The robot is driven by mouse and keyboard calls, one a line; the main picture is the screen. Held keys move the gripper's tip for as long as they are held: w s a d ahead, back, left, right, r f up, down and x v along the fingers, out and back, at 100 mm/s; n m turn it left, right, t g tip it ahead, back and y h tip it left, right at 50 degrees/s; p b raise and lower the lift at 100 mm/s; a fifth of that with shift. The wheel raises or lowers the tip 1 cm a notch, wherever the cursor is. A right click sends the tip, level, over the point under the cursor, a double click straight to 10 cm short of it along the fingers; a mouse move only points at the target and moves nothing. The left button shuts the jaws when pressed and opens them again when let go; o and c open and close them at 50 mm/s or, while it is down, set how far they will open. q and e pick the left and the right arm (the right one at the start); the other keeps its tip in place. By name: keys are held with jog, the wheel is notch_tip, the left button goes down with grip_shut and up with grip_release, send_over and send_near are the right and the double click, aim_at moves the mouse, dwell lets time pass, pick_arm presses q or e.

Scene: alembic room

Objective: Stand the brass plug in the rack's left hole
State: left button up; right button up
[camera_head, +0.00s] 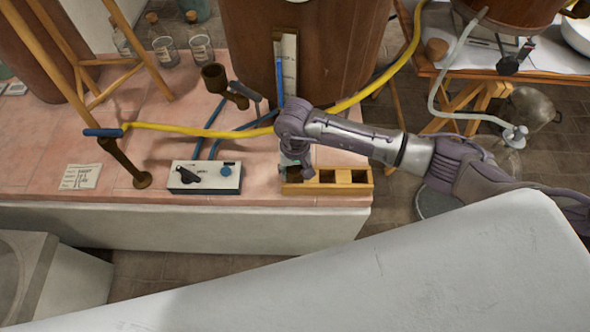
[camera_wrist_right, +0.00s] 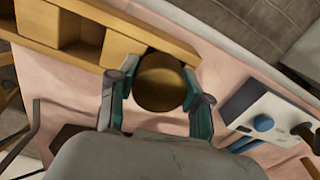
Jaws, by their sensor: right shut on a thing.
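The wooden rack (camera_head: 328,189) lies near the front right edge of the pink tiled bench, with square holes in a row. In the wrist view the rack (camera_wrist_right: 150,32) runs from the upper left to the top middle. My right gripper (camera_head: 296,172) is over the rack's left end, pointing down. In the wrist view its fingers (camera_wrist_right: 160,76) are shut on the round brass plug (camera_wrist_right: 159,88), seen end-on. The plug overlaps the rack's end and hides the left hole, so I cannot tell whether it is inside. The middle and right holes look empty. My left gripper is not in view.
A control box (camera_head: 205,177) with a black lever and blue knob stands left of the rack, with a small gap. A yellow hose (camera_head: 210,132) crosses the bench behind. A brown post (camera_head: 125,163) and a paper label (camera_head: 80,177) are further left.

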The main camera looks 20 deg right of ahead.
aim_at(295, 169)
jog(key=o, duration=1.3)
jog(key=shift+r, duration=0.15)
jog(key=shift+r+p, duration=1.9)
jog(key=shift+r, duration=1.45)
